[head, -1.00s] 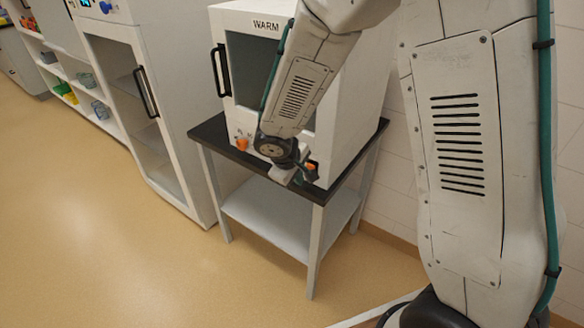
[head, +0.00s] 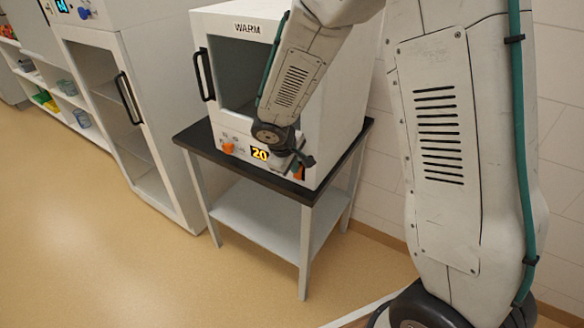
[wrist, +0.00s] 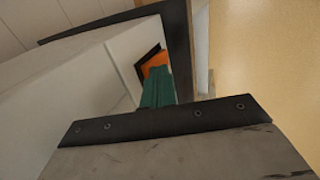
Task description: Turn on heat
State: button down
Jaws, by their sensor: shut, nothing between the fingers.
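The white cabinet marked WARM (head: 342,95) stands on a black-topped stand. Its front panel carries an orange knob (head: 228,148) at left, a lit display reading 20 (head: 260,154) and an orange switch (head: 299,173) at right. My gripper (head: 306,161) is at the right end of this panel, just above the switch in the picture. In the wrist view the shut green fingers (wrist: 158,88) point at the orange switch (wrist: 156,62) in its black frame and hide part of it. I cannot tell whether they touch it. Nothing is held.
The black stand top (head: 200,137) juts out below the panel. The cabinet's black door handle (head: 204,75) is at left. A taller white cabinet (head: 150,60) stands further left, beside open shelves. The floor in front is clear.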

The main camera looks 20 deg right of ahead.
jog(key=shift+r, duration=0.1)
jog(key=shift+r, duration=0.7)
jog(key=v, duration=1.2)
jog(key=shift+a+f, duration=0.2)
jog(key=shift+s, duration=0.15)
